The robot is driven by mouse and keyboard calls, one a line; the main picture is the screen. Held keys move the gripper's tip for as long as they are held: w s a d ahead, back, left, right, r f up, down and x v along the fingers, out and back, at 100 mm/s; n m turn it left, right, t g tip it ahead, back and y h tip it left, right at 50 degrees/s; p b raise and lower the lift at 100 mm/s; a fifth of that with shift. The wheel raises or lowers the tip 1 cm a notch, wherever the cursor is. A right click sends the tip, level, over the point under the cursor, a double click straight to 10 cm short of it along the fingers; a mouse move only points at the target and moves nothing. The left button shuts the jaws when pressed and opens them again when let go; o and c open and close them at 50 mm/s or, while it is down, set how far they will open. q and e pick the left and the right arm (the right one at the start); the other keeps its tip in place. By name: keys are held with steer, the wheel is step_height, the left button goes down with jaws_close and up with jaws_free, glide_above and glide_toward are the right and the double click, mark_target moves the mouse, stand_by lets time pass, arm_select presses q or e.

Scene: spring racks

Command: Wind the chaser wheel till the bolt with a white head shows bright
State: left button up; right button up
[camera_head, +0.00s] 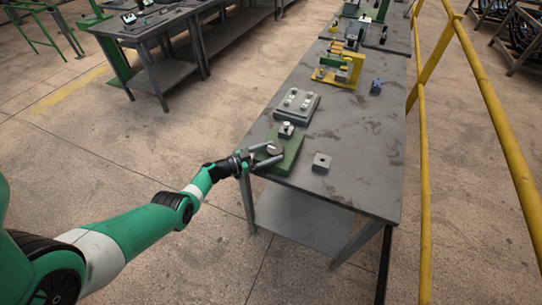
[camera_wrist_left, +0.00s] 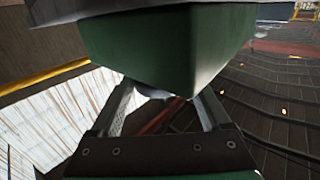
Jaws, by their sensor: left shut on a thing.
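A green base (camera_head: 289,160) sits at the near left end of the grey table. A round brownish wheel (camera_head: 274,149) is on its near left part. My left gripper (camera_head: 276,152) reaches in from the left, shut on the wheel, with one finger on either side. In the left wrist view, the gripper's fingers (camera_wrist_left: 160,108) reach up to the underside of a big green body (camera_wrist_left: 165,50); the wheel is mostly hidden there. A small dark block with a pale top (camera_head: 286,130) stands at the base's far end. I cannot tell which bolt has the white head, or whether it is bright.
A grey plate with several pale knobs (camera_head: 315,106) lies just beyond the base. A loose grey block (camera_head: 321,162) sits to its right. A yellow and green fixture (camera_head: 340,70) and a blue block (camera_head: 376,87) stand farther back. A yellow rail (camera_head: 490,95) runs along the right.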

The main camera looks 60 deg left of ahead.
arm_select(q)
steer(key=shift+a+m+h+b, duration=0.1)
steer(key=shift+m+h+b, duration=0.4)
steer(key=shift+h, duration=0.3)
arm_select(e)
steer(key=shift+f, duration=0.8)
arm_select(q)
steer(key=shift+r, duration=0.1)
steer(key=o, duration=1.2)
steer(key=shift+s, duration=0.1)
arm_select(e)
steer(key=shift+r, duration=0.1)
arm_select(q)
steer(key=shift+s+p, duration=0.35)
steer(key=shift+p, duration=0.05)
steer(key=s+a+p, duration=0.1)
steer(key=s+p, duration=0.2)
steer(key=s, duration=0.7)
steer(key=shift+s, duration=0.35)
arm_select(e)
step_height(320, 180, up, 4)
steer(key=shift+f, duration=0.2)
